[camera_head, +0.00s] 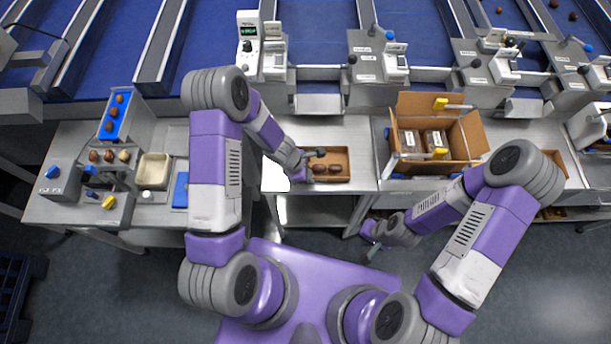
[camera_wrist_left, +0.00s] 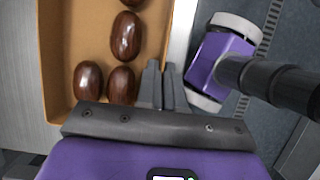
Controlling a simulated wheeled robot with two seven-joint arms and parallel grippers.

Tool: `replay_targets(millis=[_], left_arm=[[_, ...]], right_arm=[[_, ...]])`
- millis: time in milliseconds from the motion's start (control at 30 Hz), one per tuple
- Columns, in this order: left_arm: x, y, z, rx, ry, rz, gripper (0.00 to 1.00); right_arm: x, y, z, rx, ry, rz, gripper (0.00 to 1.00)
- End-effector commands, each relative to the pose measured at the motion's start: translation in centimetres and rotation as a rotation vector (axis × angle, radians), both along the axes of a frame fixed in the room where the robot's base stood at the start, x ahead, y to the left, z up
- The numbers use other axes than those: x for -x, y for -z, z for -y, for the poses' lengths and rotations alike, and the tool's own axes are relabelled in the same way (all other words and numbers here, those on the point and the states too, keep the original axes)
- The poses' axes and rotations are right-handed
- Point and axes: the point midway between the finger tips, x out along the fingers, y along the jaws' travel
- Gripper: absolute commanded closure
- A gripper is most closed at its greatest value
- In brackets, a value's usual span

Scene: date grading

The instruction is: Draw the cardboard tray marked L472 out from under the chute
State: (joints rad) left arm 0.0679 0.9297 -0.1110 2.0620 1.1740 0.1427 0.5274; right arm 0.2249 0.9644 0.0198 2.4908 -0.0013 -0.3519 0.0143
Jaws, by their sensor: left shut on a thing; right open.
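A shallow brown cardboard tray (camera_head: 338,155) lies on the steel bench in front of the chute (camera_head: 318,104), with several dark dates in it. No marking on it is readable. In the left wrist view, the tray (camera_wrist_left: 66,30) shows its flat floor with several glossy dates (camera_wrist_left: 126,36). My left gripper (camera_head: 318,154) is at the tray's near left part. In the wrist view its fingers (camera_wrist_left: 160,84) are closed on the tray's side wall, beside the dates. My right gripper (camera_head: 372,248) is open and empty, low in front of the bench, apart from the tray.
An open cardboard box (camera_head: 468,133) with packed goods stands right of the tray. A white sheet (camera_head: 274,176) lies left of the tray.

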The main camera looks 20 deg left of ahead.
Motion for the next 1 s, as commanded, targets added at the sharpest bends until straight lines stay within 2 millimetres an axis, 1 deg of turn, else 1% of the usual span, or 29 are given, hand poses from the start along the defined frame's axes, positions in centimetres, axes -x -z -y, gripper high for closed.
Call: replay_targets(millis=[467, 500, 567, 600, 700, 1000], left_arm=[[-0.03, -0.03, 0.29, 0.000, 0.001, 0.000, 1.00], [-0.04, -0.03, 0.29, 0.000, 0.000, 0.001, 0.92], [-0.04, -0.03, 0.28, 0.000, 0.000, 0.001, 0.83], [-0.04, -0.03, 0.28, 0.000, 0.000, 0.001, 0.77], [-0.03, -0.03, 0.27, 0.000, 0.000, 0.001, 0.64], [-0.02, -0.28, 0.17, 0.000, 0.001, 0.001, 0.64]], right_arm=[[-0.02, 0.08, -0.01, 0.000, 0.000, 0.000, 0.57], [-0.02, 0.08, -0.01, 0.000, 0.000, 0.000, 0.57], [-0.02, 0.08, -0.01, 0.000, 0.000, 0.000, 0.57], [-0.01, 0.08, -0.01, 0.000, 0.000, 0.000, 0.57], [-0.01, 0.08, -0.01, 0.000, 0.000, 0.000, 0.57], [0.00, -0.02, 0.00, 0.000, 0.000, 0.000, 0.57]])
